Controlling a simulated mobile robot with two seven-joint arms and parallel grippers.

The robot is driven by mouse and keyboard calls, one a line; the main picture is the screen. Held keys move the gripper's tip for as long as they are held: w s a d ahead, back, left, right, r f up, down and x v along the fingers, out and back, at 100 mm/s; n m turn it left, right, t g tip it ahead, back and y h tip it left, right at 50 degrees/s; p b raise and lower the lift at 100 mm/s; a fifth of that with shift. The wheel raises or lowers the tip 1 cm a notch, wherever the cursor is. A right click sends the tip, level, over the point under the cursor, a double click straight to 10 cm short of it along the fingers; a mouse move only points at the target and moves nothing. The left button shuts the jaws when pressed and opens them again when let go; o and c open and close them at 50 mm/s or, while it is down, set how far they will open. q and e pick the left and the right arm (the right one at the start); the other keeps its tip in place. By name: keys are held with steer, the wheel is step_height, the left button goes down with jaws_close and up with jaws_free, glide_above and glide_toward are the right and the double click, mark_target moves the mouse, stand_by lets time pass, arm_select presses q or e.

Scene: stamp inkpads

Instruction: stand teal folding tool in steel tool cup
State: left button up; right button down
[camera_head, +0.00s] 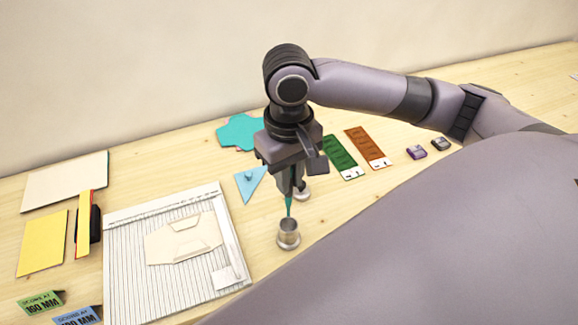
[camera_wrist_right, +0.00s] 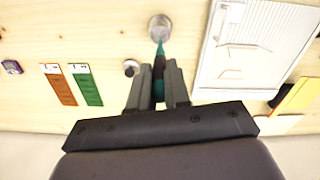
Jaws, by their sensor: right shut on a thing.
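My right gripper (camera_head: 291,182) is shut on the teal folding tool (camera_head: 288,205), which points downward. In the head view the tool's tip is at or just above the mouth of the steel tool cup (camera_head: 288,236); I cannot tell whether it is inside. In the right wrist view the gripper (camera_wrist_right: 159,88) holds the teal tool (camera_wrist_right: 160,50) between its fingers, with its tip by the steel cup (camera_wrist_right: 160,27). The cup stands upright on the table. My left gripper is not in view.
A scoring board (camera_head: 120,262) with a cream card lies left of the cup. Behind the cup are a small metal object (camera_head: 302,193), a blue triangle (camera_head: 247,184) and green (camera_head: 340,156) and brown (camera_head: 368,147) strips. Bare wood lies right of the cup.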

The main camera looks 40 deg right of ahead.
mark_target(289, 202)
steer(key=shift+f+b, duration=0.9)
steer(key=shift+f, duration=2.85)
steer(key=c, duration=1)
jaws_free()
step_height(289, 202, up, 7)
steer(key=shift+r+p, duration=0.1)
steer(key=shift+p, duration=0.3)
